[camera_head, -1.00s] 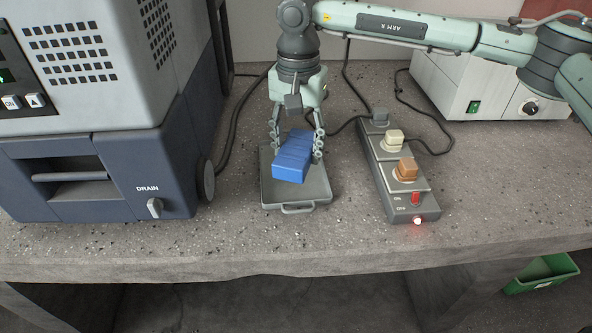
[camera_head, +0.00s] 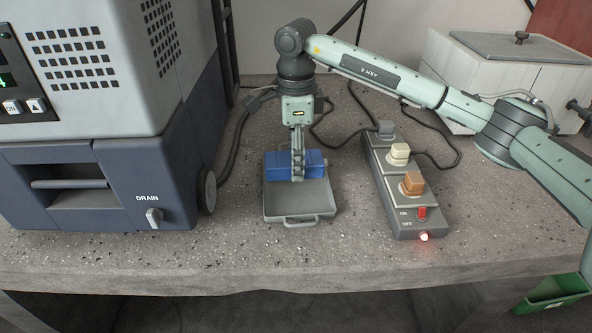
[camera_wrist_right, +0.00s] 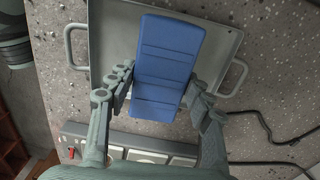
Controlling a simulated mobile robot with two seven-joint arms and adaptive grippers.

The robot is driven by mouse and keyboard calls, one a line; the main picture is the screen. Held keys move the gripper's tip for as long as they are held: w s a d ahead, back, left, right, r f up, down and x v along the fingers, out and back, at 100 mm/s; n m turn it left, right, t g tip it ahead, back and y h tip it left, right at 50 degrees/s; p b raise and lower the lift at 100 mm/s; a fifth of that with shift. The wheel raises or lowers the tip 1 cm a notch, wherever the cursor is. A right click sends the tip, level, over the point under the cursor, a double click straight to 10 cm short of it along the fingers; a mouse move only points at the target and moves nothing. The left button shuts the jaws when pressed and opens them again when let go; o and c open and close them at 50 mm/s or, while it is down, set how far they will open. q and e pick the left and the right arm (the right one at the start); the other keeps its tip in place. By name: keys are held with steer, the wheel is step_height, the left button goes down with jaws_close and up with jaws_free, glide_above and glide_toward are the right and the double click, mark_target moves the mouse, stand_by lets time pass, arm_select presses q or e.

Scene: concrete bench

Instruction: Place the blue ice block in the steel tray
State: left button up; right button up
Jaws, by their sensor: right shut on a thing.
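The blue ice block (camera_head: 312,164) is a ridged bar lying level, its length now running left to right over the back part of the steel tray (camera_head: 300,212). My right gripper (camera_head: 297,176) comes down on it from above and is shut on it. In the right wrist view the block (camera_wrist_right: 168,60) sits between the two fingers of the right gripper (camera_wrist_right: 160,88), with the tray (camera_wrist_right: 107,35) behind it. I cannot tell whether the block touches the tray floor. The tray's front half is bare. My left gripper is out of view.
A power strip (camera_head: 402,200) with plugs and a lit red light stands right of the tray. A grey-blue machine (camera_head: 115,180) fills the left. A white box (camera_head: 480,80) is at the back right. Cables run behind. Concrete is clear before the tray.

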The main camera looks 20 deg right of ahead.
step_height(320, 180, down, 3)
steer(key=shift+f, duration=0.2)
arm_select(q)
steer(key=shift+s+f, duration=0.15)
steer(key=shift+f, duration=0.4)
arm_select(e)
steer(key=shift+f, duration=0.15)
steer(key=o, duration=1)
steer(key=shift+c, duration=0.2)
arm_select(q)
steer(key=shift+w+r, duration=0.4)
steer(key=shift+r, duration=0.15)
arm_select(e)
steer(key=o, duration=0.4)
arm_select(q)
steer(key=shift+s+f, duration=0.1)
